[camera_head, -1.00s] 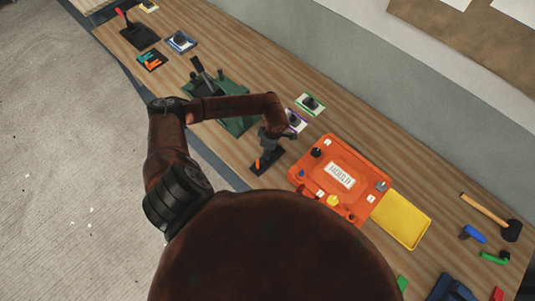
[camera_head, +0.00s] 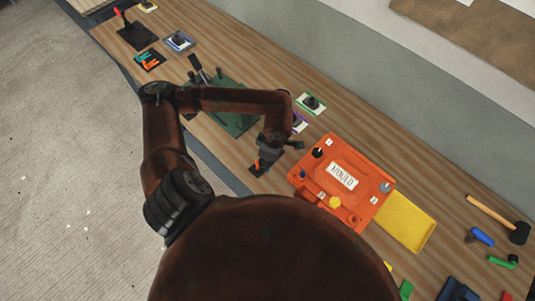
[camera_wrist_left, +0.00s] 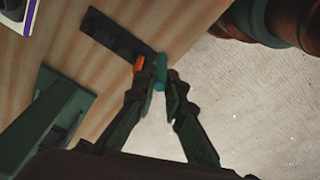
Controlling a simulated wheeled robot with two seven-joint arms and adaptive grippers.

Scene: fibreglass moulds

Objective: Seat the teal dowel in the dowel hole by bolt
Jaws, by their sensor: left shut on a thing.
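The teal dowel (camera_wrist_left: 160,72) is between the fingertips of my left gripper (camera_wrist_left: 162,84) in the left wrist view, shut on it. In the head view my left gripper (camera_head: 266,154) is over a small black holder (camera_head: 256,171), left of the orange mould (camera_head: 315,178). The holder also shows in the left wrist view (camera_wrist_left: 112,36), with an orange dowel (camera_wrist_left: 139,65) at its end beside the teal one. I cannot tell whether the teal dowel is clear of the holder. The dowel hole cannot be made out. My right gripper is not in view.
A mallet (camera_head: 490,212) lies at right.

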